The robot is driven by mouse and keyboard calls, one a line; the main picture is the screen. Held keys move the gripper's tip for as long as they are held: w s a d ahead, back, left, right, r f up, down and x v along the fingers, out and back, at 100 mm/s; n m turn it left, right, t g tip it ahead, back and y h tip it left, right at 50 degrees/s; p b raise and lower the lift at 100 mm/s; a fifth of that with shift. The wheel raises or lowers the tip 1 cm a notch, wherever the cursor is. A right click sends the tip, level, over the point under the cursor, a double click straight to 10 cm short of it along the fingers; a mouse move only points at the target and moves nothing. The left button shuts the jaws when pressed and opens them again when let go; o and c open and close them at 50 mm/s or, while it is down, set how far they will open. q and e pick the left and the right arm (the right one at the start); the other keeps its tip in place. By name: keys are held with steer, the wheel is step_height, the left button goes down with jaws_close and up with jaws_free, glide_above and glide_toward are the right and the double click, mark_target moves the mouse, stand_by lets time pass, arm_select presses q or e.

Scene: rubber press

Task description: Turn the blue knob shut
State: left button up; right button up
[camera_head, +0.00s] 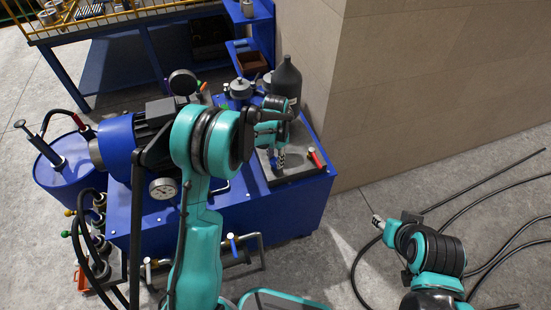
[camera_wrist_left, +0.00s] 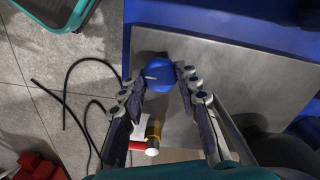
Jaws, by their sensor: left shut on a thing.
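The blue knob (camera_wrist_left: 159,76) is round, with a pale mark on its top. In the left wrist view it sits between the fingertips of my left gripper (camera_wrist_left: 159,84), over a grey metal plate (camera_wrist_left: 225,62). The left gripper is shut on the knob, with a finger on either side. In the head view the left gripper (camera_head: 277,161) points down at the plate (camera_head: 290,172) on top of the blue machine; the knob is hidden there. My right gripper (camera_head: 378,222) is off to the right over the floor, away from the machine; its jaw opening is unclear.
A red-handled valve (camera_head: 315,159) stands close to the left gripper; its brass body (camera_wrist_left: 153,132) shows in the wrist view. A dark bottle (camera_head: 287,79) and a tiled wall (camera_head: 400,85) are near. Black hoses (camera_head: 490,205) lie on the floor at right.

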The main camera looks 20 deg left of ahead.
mark_target(275, 161)
arm_select(q)
steer(key=o, duration=1.2)
steer(key=shift+c, duration=0.2)
step_height(275, 161, up, 12)
steer(key=shift+s, duration=0.1)
steer(key=s+r+n+t, duration=0.2)
steer(key=s+r, duration=0.4)
steer(key=s, duration=0.1)
steer(key=s+n+t, duration=0.4)
steer(key=s+t, duration=0.1)
steer(key=s, duration=1.2)
steer(key=shift+s+a+f+n, duration=0.2)
steer(key=shift+s+n, duration=0.15)
steer(key=shift+n, duration=0.05)
